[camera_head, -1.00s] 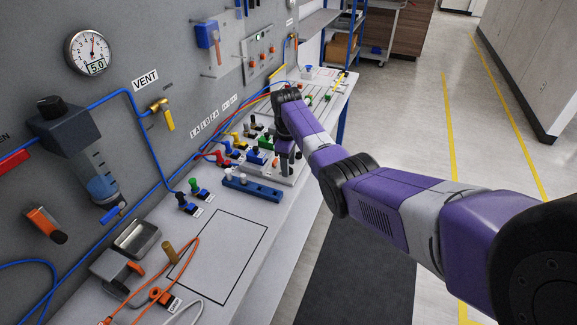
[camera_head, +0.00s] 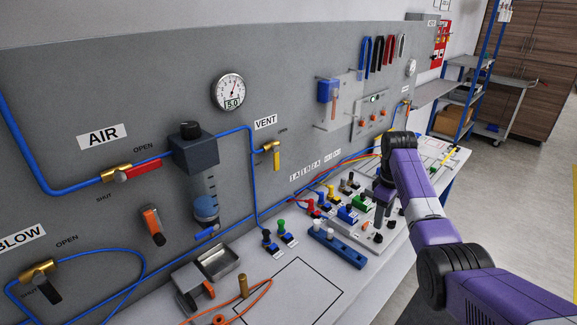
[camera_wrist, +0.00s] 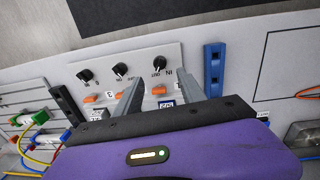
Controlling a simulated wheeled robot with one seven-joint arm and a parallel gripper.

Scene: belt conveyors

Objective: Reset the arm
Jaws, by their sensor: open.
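My arm reaches in from the right in the head view, over the workbench along the grey panel. My gripper (camera_wrist: 167,97) shows in the wrist view with its two grey fingers apart and nothing between them. It is above a light plate (camera_wrist: 190,53) with black knobs and orange parts, and a blue-and-white labelled block lies just beyond the fingers. In the head view the gripper (camera_head: 380,215) is small and partly hidden by my wrist, so its fingers are hard to make out there.
A blue block (camera_head: 338,246) with white pegs lies left of my gripper. Colored fittings, hoses and a metal tray (camera_head: 219,262) crowd the bench by the panel. The panel carries a gauge (camera_head: 229,92) and valves. Open floor (camera_head: 520,190) lies to the right.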

